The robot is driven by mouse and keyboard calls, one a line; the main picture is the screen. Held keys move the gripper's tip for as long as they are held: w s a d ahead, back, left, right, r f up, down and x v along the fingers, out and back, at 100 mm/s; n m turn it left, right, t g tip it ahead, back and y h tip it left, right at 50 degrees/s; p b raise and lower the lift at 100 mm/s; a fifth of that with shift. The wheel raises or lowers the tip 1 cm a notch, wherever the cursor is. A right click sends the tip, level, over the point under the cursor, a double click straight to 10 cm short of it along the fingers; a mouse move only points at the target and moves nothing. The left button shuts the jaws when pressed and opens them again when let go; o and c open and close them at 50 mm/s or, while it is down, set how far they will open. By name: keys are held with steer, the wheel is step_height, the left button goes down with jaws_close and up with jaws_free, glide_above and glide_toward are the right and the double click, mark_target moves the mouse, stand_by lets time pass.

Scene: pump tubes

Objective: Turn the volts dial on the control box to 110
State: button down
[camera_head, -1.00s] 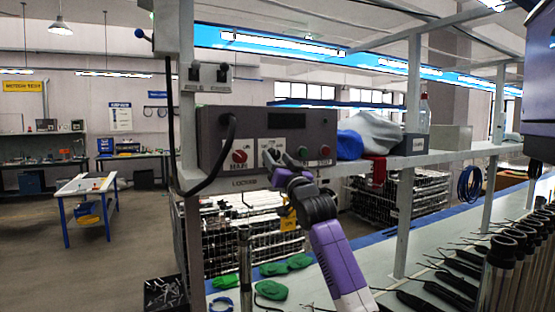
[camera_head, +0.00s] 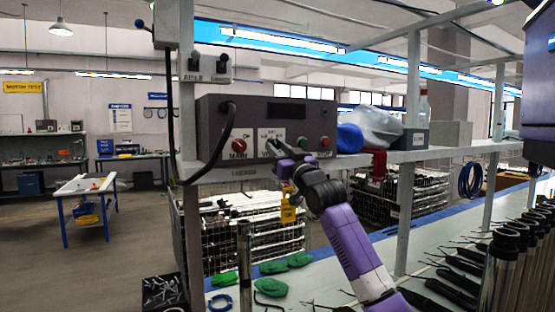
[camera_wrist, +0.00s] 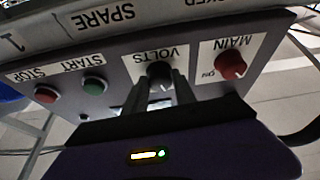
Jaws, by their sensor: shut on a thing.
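The dark grey control box (camera_head: 210,118) stands on the shelf in the head view. Its black volts dial (camera_wrist: 159,73) shows in the wrist view below the upside-down VOLTS label (camera_wrist: 158,52). My gripper (camera_wrist: 161,90) is at the dial, with one finger on each side, shut on it. In the head view my gripper (camera_head: 275,150) reaches the box front from below right and hides the dial. The fingers cover much of the dial's scale, so I cannot read its setting.
The red MAIN knob (camera_wrist: 230,66) sits close beside the volts dial. The green START button (camera_wrist: 95,86) and red STOP button (camera_wrist: 46,94) are on its other side. A black cable (camera_head: 221,150) loops at the box's left. A blue and grey bundle (camera_head: 372,130) lies right of the box.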

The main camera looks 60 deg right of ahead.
steer(key=n+y+b, duration=0.1)
steer(key=n+b, duration=0.1)
steer(key=n+t+y+b, duration=0.1)
steer(key=n+b, duration=0.1)
steer(key=n, duration=0.1)
steer(key=shift+s+d+f+y, duration=0.15)
steer(key=shift+d+y, duration=0.05)
steer(key=shift+y, duration=0.1)
steer(key=shift+r+n+y+b, duration=0.2)
steer(key=shift+n+y+b, duration=0.6)
steer(key=shift+n, duration=1.2)
steer(key=c, duration=1)
jaws_free()
steer(key=b+v, duration=0.2)
steer(key=v, duration=0.5)
steer(key=shift+s+a+f, duration=0.1)
steer(key=shift+s, duration=0.25)
